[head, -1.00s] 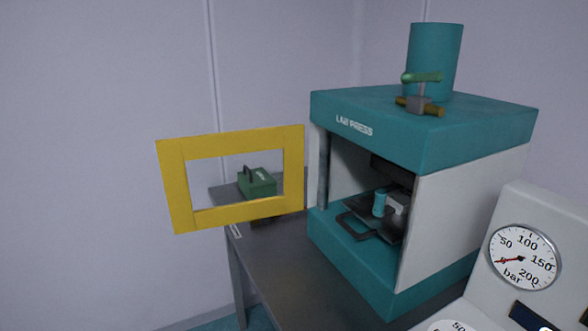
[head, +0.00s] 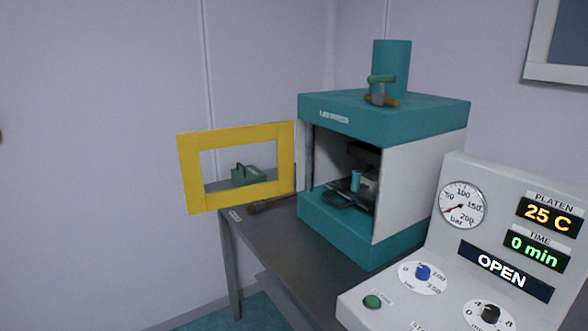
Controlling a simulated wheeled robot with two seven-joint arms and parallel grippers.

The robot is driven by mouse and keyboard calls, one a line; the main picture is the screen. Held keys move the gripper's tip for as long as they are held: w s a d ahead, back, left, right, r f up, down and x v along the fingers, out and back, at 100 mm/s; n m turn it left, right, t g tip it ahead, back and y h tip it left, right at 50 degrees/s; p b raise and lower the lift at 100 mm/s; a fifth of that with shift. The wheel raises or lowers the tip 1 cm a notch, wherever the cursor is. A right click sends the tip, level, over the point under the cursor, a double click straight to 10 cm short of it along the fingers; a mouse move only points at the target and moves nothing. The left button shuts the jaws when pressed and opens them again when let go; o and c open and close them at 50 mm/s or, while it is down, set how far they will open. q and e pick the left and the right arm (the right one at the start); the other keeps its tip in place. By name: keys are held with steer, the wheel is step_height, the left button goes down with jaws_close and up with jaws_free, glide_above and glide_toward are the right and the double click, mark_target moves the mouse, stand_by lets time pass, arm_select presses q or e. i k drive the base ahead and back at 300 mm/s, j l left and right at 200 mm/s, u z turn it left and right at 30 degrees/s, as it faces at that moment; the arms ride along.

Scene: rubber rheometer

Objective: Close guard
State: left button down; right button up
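The guard (head: 190,172) is a yellow rectangular frame with an open window. It is swung out to the left of the teal and white lab press (head: 383,107), so the front of the press is uncovered. Inside the press a dark mould with a handle (head: 345,200) and a small teal cylinder (head: 355,181) show on the lower platen. The control panel display (head: 505,270) reads OPEN. Neither of my grippers is in the head view.
The press stands on a dark grey table (head: 265,240). A green box with a handle (head: 247,175) sits behind the guard, with a long brown-handled tool (head: 262,206) near it. The control panel (head: 400,300) stands at the front right. The space before the guard is clear.

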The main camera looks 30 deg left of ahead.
mark_target(189, 145)
steer(key=i+j+z, duration=0.1)
steer(key=j+z, duration=0.2)
steer(key=z, duration=0.15)
steer(key=j+z, duration=0.7)
steer(key=z, duration=0.2)
